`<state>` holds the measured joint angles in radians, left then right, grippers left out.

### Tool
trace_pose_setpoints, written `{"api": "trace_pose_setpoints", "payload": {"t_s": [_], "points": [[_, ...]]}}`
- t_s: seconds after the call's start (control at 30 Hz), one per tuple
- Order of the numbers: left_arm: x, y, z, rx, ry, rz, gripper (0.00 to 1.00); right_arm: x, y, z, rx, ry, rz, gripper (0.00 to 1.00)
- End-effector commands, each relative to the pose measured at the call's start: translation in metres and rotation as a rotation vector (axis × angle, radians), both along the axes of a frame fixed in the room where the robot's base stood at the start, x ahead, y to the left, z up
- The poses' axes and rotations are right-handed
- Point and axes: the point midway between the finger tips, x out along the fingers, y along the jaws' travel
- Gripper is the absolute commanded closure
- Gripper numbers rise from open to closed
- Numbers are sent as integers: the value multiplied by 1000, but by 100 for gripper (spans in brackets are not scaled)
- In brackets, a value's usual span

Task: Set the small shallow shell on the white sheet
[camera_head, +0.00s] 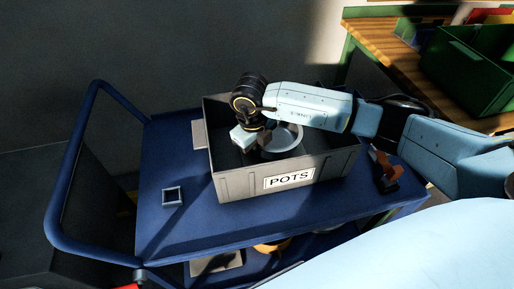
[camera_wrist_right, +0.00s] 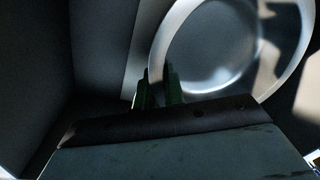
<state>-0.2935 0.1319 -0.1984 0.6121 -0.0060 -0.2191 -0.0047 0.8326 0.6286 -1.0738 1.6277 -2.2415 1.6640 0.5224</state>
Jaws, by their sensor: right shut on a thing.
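A round, shallow, silvery shell (camera_head: 287,137) is inside the grey crate marked POTS, partly hidden by my right arm. It fills the upper right of the right wrist view (camera_wrist_right: 259,88). My right gripper (camera_head: 264,142) reaches down into the crate. In the wrist view its two dark green fingers (camera_wrist_right: 157,90) are shut on the left part of the shell's rim. Whether the shell touches the crate floor I cannot tell. A pale flat sheet (camera_head: 199,134) lies on the cart top behind the crate's left side, partly hidden by it. My left gripper is out of view.
The grey crate (camera_head: 235,186) stands on a blue cart (camera_head: 215,232) with a tube handle (camera_head: 70,165) at left. A small square dish (camera_head: 172,196) lies left of the crate. A brown object (camera_head: 383,168) lies to its right. The cart's front left is clear. A wooden bench (camera_head: 385,60) stands behind right.

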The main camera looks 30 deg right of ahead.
Motion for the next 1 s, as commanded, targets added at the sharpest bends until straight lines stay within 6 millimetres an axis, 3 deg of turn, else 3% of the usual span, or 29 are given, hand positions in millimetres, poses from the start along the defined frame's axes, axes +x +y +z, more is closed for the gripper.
{"api": "trace_pose_setpoints", "payload": {"t_s": [0.77, 0.8, 0.93, 1.0], "points": [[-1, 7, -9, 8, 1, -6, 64, 1, 0, -12, 0, -2, 0, 100], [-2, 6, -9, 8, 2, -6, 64, 0, 0, -13, -1, -1, 0, 84], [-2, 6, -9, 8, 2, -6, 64, 0, 0, -13, 1, -2, 0, 67], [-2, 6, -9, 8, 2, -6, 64, 1, 0, -13, 1, -2, 0, 67]]}}
